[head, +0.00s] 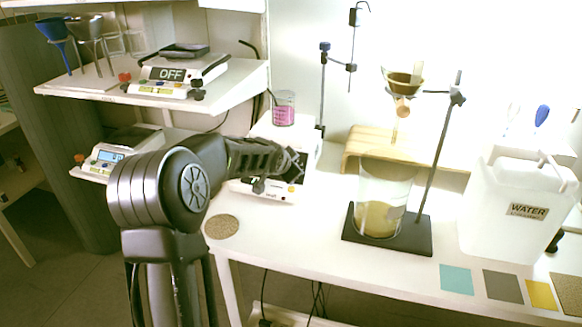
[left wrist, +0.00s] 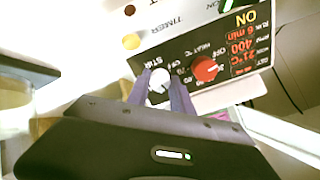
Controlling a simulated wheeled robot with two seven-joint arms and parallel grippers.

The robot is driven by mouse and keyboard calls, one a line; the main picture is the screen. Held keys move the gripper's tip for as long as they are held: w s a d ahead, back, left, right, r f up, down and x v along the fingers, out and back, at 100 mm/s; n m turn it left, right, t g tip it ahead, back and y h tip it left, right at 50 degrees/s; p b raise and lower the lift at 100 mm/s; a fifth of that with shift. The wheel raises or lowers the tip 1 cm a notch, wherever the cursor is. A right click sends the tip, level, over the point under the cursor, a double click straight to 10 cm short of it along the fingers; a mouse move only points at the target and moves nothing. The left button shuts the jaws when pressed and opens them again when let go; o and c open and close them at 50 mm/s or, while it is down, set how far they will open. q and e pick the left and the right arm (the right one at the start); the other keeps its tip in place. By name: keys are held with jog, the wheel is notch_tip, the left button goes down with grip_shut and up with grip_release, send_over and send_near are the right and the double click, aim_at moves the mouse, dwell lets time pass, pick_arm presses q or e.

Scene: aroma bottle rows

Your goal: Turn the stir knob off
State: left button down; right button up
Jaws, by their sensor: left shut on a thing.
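The stirrer hot plate (head: 272,196) stands on the white table, partly hidden behind my left arm in the head view. In the left wrist view its dark front panel (left wrist: 215,52) shows red figures and a lit ON display. The white stir knob (left wrist: 158,80) sits beside the STIR label. My left gripper (head: 297,165) is at this panel, its two fingers on either side of the stir knob, shut on it, as the left wrist view (left wrist: 160,92) shows. The knob's pointer direction is too small to tell. A red heat knob (left wrist: 205,68) is beside it. My right gripper is not in view.
A beaker of pink liquid (head: 284,108) stands on the hot plate. To the right are a stand with a large beaker (head: 384,200) and a white water jug (head: 510,205). A shelf (head: 235,88) with another device (head: 175,73) marked OFF is at upper left.

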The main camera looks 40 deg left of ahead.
pick_arm(q)
jog(key=shift+f+n+b, duration=0.15)
jog(key=shift+n+b, duration=0.65)
jog(key=shift+b, duration=0.05)
jog(key=shift+n+b, duration=0.95)
jog(key=shift+n, duration=0.15)
jog(key=shift+d+n+b, duration=0.1)
jog(key=shift+n+b, duration=0.4)
jog(key=shift+n, duration=0.4)
jog(key=n, duration=0.2)
jog(key=shift+n+b, duration=0.35)
jog(key=shift+n, duration=0.05)
jog(key=n, duration=0.3)
jog(key=shift+r+n, duration=0.2)
jog(key=shift+n, duration=0.1)
jog(key=n+p, duration=0.1)
jog(key=n, duration=0.3)
jog(key=shift+p, duration=0.3)
jog(key=shift+f, duration=0.1)
